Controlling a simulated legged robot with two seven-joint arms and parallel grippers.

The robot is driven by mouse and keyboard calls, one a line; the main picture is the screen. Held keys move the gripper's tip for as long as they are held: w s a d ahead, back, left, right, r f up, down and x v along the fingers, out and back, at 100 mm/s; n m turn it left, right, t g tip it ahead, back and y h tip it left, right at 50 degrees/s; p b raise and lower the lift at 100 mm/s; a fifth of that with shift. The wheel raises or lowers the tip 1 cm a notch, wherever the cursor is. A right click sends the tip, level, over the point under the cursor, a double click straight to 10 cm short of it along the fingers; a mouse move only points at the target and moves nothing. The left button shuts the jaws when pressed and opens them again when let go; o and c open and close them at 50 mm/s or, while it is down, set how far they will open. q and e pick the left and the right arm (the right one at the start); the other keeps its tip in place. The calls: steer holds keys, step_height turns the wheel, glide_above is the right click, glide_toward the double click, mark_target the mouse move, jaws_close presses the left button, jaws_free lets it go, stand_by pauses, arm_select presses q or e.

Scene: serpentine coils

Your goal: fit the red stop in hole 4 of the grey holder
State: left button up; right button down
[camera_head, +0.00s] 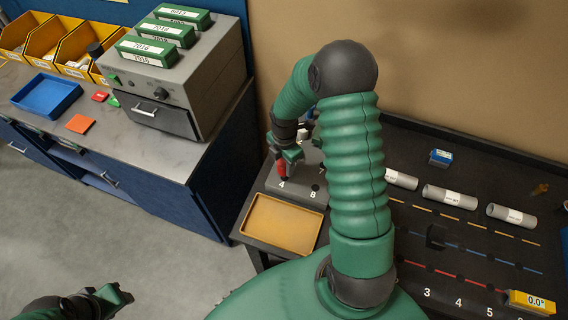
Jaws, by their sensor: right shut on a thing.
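My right gripper (284,160) is shut on the red stop (282,171), which it holds upright over the left part of the grey holder (298,190). The stop's lower end is right by the printed 4. Hole 4 is hidden, and I cannot tell whether the stop's tip is in it or just above it. The numbers 7 and 8 and dark holes show to the right on the holder; my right arm hides its right side. My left gripper (120,298) is at the lower left over the floor, away from the holder; its jaws are unclear.
A yellow tray (247,222) lies just in front of the holder. Grey labelled tubes (450,196), a blue block (441,157) and a yellow 0.0° display (530,302) are on the dark table at right. A bench with a grey box (210,70) stands left.

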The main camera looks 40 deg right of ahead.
steer(key=shift+s+d, duration=0.15)
steer(key=shift+d, duration=0.1)
steer(key=shift+a+f, duration=0.2)
steer(key=shift+f, duration=0.45)
steer(key=shift+f+b, duration=0.8)
steer(key=shift+f, duration=0.05)
steer(key=shift+f+b, duration=0.3)
steer(key=shift+f, duration=0.45)
